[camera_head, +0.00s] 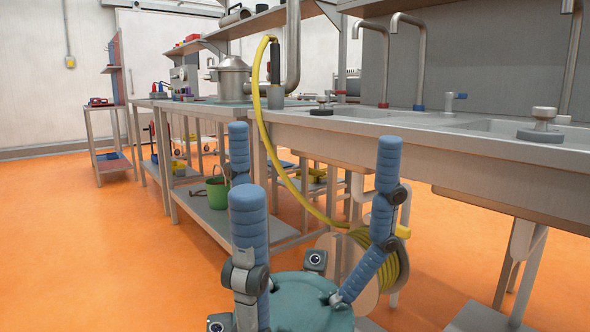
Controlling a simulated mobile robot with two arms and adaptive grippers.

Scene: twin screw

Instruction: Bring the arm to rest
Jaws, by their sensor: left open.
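My left gripper (312,170) is low in the middle of the head view, close to the camera. It has a teal palm and thick blue ribbed fingers with dark joints. The fingers point up and stand wide apart, with nothing between them. It is open and empty, in front of the metal sink bench (460,148). It overlaps part of the bench in the picture; I cannot tell the exact gap. The rest of the left arm is below the frame. My right gripper is not in view.
A yellow hose (262,125) hangs from the bench to a coil (377,270) behind the gripper. Two round knobbed fittings (321,106) (541,127) sit on the bench. A steel pot (232,80) stands farther back. A green bucket (217,192) is on a lower shelf. Orange floor (80,250) is clear at left.

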